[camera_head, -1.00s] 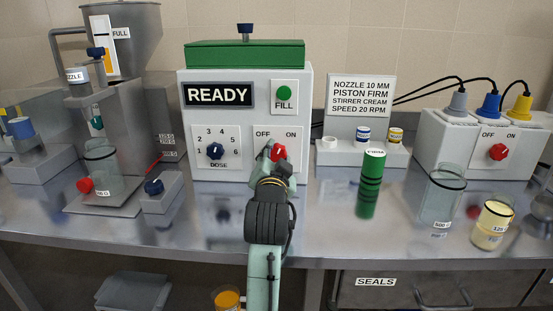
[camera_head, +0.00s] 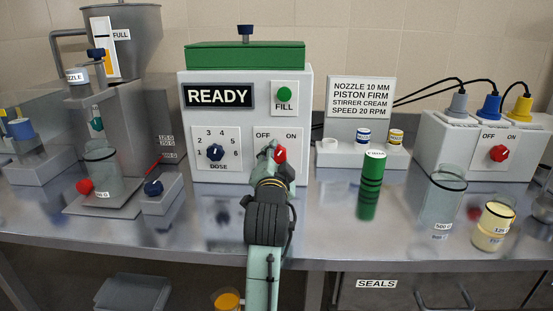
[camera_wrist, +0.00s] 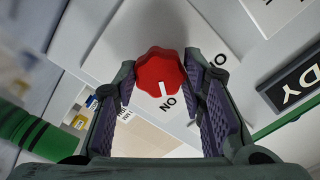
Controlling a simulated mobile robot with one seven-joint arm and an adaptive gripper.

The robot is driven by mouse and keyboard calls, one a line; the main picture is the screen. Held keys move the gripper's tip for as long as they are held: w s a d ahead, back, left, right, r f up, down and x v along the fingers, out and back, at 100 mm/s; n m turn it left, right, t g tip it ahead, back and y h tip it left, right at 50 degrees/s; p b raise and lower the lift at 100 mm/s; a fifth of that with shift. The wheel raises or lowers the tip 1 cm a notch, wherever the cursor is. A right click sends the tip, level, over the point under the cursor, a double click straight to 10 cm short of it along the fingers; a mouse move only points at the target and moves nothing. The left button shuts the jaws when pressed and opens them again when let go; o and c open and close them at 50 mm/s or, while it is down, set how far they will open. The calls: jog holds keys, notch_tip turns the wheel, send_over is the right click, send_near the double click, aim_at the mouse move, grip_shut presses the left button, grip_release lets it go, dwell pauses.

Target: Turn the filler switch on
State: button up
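The filler switch is a red knob (camera_head: 280,155) on the front of the white filler box (camera_head: 305,120), between the labels OFF and ON. In the wrist view the red knob (camera_wrist: 158,72) sits between my fingertips, with its white mark toward the ON label (camera_wrist: 169,104), which appears upside down. My gripper (camera_wrist: 160,75) has one finger on each side of the knob, and both pads appear to touch it. In the head view my gripper (camera_head: 271,158) covers the left part of the knob.
The dose dial (camera_head: 215,152) is left of the switch, and the green FILL button (camera_head: 284,95) is above it. A green cylinder (camera_head: 371,185) stands to the right on the steel bench. Another red switch (camera_head: 498,153) is on the box farther right.

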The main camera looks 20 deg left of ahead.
jog(key=o, duration=0.4)
jog(key=v, duration=0.7)
jog(key=shift+s+d, duration=0.1)
jog(key=shift+s, duration=0.15)
